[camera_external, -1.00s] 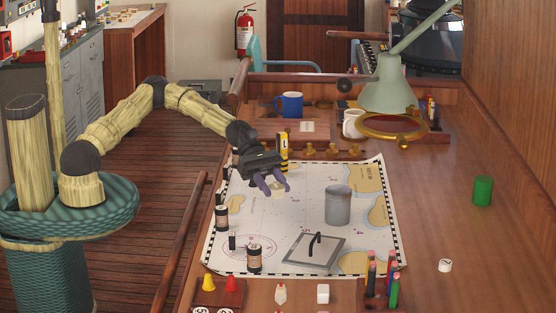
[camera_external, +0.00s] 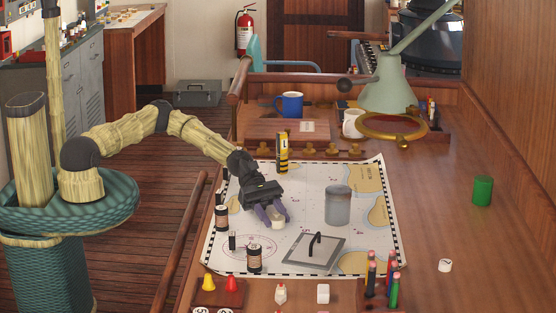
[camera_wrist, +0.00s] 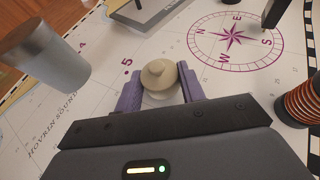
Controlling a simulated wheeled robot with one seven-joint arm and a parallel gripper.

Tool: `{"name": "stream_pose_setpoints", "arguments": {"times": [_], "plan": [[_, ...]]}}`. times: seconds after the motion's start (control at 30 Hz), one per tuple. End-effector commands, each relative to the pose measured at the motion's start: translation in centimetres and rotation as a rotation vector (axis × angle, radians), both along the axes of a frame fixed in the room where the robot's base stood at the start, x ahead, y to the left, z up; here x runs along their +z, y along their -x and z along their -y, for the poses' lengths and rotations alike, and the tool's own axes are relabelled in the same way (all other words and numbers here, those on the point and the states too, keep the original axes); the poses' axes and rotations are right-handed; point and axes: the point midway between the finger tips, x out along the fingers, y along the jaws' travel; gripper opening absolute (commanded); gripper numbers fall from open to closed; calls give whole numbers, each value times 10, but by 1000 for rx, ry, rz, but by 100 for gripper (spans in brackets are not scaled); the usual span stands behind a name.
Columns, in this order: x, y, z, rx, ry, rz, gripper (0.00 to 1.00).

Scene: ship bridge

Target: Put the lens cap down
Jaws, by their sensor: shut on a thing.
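My gripper (camera_external: 272,217) is low over the sea chart (camera_external: 300,190) on the desk. Its purple fingers are shut on a small cream-coloured knobbed piece (camera_external: 279,223), which I take to be the lens cap. In the wrist view the piece (camera_wrist: 160,78) sits between the two fingertips, its round knob facing the camera. I cannot tell whether its underside touches the chart.
A grey cylinder (camera_external: 338,206) stands to the right of my gripper. A grey plate with a black handle (camera_external: 314,250) lies nearer the front. Dark bottles (camera_external: 254,258) and a yellow tool (camera_external: 282,153) stand close by. Bare chart lies around the fingers.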

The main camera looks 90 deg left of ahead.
Motion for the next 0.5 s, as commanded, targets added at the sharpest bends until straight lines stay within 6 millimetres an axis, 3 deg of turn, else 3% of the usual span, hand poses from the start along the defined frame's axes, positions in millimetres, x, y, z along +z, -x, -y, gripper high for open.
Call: {"name": "stream_pose_setpoints", "arguments": {"times": [0.37,0.4,0.5], "plan": [[-5,0,0,-1,0,0,18],[-5,0,0,-1,-1,2,43],[-4,0,0,-1,-1,2,61]]}}
